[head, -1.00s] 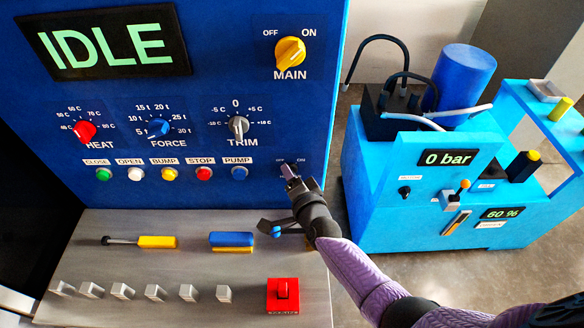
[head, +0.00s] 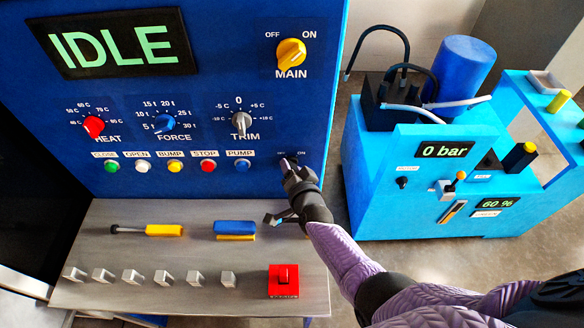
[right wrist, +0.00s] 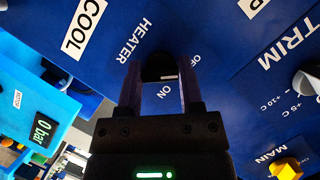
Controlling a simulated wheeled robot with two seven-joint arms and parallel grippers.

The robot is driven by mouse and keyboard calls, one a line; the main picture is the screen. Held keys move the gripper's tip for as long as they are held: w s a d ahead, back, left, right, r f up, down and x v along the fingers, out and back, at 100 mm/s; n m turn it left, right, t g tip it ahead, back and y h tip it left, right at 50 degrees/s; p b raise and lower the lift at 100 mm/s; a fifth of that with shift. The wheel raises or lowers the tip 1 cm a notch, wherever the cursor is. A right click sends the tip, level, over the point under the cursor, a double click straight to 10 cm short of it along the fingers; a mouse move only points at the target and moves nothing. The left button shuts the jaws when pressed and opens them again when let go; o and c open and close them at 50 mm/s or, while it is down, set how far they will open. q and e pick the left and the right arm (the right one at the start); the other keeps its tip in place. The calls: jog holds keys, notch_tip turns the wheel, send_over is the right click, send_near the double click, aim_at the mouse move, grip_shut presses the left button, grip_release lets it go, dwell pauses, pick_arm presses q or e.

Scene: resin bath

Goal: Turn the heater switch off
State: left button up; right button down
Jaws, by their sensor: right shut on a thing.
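The heater switch (right wrist: 158,66) is a dark knob on the blue panel, seen in the right wrist view between my fingers, under the word HEATER with OFF and ON marked beside it. My right gripper (right wrist: 160,88) is shut on it, one finger on each side. In the head view my right gripper (head: 289,164) is at the panel's lower right, right of the blue PUMP button (head: 242,167). It covers the switch there, and only parts of the OFF and ON marks show. I cannot tell the switch's exact setting. My left gripper is out of view.
Above are the TRIM knob (head: 241,122) and yellow MAIN knob (head: 291,52). The grey shelf (head: 200,245) below holds a yellow-handled tool (head: 163,230), a blue and yellow block (head: 235,228) and a red switch box (head: 284,281). A light-blue machine (head: 400,205) stands right.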

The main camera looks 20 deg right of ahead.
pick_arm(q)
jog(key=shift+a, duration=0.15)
pick_arm(e)
jog(key=shift+c, duration=1.3)
grip_release()
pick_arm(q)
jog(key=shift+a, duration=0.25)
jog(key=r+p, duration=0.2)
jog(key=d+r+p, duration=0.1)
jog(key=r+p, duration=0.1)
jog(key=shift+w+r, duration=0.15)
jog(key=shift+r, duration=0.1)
pick_arm(e)
jog(key=v, duration=1)
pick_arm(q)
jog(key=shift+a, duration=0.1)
pick_arm(e)
jog(key=shift+f, duration=0.1)
